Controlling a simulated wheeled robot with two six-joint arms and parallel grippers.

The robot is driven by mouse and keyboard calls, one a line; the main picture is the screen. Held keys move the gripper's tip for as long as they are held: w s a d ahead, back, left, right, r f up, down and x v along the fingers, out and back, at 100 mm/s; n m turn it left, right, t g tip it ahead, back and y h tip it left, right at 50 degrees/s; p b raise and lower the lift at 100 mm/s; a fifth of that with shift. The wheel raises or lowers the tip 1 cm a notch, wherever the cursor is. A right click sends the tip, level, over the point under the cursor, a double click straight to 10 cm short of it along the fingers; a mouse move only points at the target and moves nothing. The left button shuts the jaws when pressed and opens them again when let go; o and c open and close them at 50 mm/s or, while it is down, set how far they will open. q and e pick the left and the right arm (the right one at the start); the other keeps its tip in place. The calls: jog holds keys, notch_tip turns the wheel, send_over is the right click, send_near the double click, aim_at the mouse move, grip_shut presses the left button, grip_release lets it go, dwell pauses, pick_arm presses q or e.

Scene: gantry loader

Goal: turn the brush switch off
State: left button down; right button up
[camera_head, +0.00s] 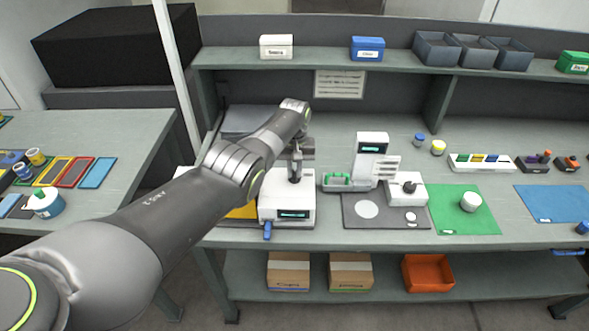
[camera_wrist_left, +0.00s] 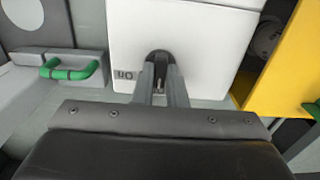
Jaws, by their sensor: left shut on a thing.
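A white box-shaped unit (camera_head: 287,208) with a small dark display on its front stands at the front of the bench. My left gripper (camera_head: 295,178) reaches down onto its top. In the left wrist view the white top panel (camera_wrist_left: 200,40) carries a small dark switch (camera_wrist_left: 157,56), with my left gripper's fingers (camera_wrist_left: 160,82) closed around it. A small label (camera_wrist_left: 124,74), upside down in this view and seeming to read "On", lies beside the switch. The fingers partly hide the switch, so I cannot tell which way it is set. My right gripper is not in view.
A green-handled fixture (camera_head: 337,180) and a white unit with a display (camera_head: 371,160) stand to the right. A dark plate (camera_head: 368,211) and green mat (camera_head: 465,209) lie farther right. A yellow part (camera_head: 243,211) adjoins the box on the left. Shelf bins (camera_head: 437,49) stand behind.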

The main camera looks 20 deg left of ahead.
aim_at(294, 173)
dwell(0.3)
pick_arm(q)
jog(key=c, duration=1.5)
grip_release()
jog(key=shift+o, duration=0.2)
jog(key=shift+r, duration=0.1)
notch_tip(294, 173, up, 5)
jog(key=shift+r+p, duration=0.1)
jog(key=shift+p, duration=0.65)
notch_tip(294, 173, up, 12)
jog(key=b, duration=0.2)
jog(key=shift+b, duration=0.35)
